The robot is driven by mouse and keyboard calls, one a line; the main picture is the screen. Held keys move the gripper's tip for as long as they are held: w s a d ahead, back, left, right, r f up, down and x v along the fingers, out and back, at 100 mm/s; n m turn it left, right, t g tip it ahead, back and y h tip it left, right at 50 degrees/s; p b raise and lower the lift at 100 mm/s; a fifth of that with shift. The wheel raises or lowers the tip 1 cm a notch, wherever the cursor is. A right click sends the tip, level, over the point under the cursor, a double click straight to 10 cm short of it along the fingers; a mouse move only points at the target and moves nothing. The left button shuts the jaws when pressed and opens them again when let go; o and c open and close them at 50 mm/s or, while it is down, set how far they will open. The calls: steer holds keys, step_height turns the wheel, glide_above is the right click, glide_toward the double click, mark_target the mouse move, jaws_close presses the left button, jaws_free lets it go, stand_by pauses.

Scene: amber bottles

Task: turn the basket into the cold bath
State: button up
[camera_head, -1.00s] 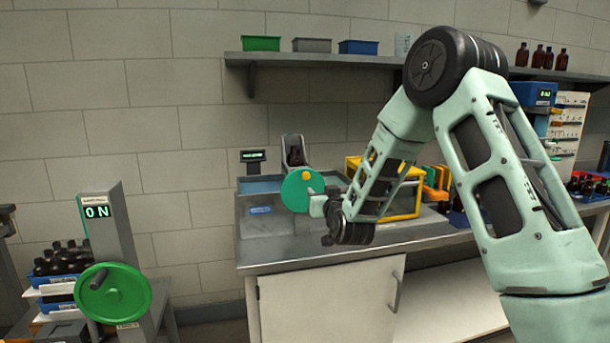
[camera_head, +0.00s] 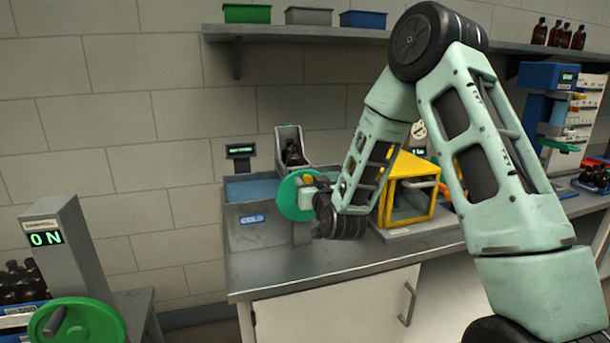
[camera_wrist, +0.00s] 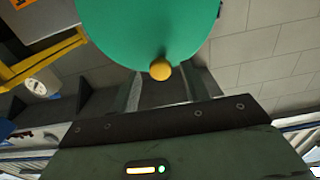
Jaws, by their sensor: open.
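The cold bath (camera_head: 255,232) is a grey tank with a blue label on the bench, and blue water shows at its top. The basket (camera_head: 291,147) is a grey upright holder with dark bottles in it, raised above the back of the bath. A green disc (camera_head: 288,200) with a yellow knob (camera_head: 307,180) is on the bath's right side. My gripper (camera_head: 307,190) is at the disc, close to the knob. In the wrist view the knob (camera_wrist: 160,70) lies just beyond my open gripper (camera_wrist: 163,85), and the disc (camera_wrist: 150,25) fills the top.
A yellow-framed box (camera_head: 408,190) stands close to the right of my wrist. A small display (camera_head: 240,151) stands behind the bath. A grey post with an ON display and green wheel (camera_head: 85,320) is at lower left. The front bench top (camera_head: 300,265) is clear.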

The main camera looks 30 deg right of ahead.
steer(key=shift+w+d, duration=0.1)
steer(key=shift+w, duration=0.2)
jaws_close()
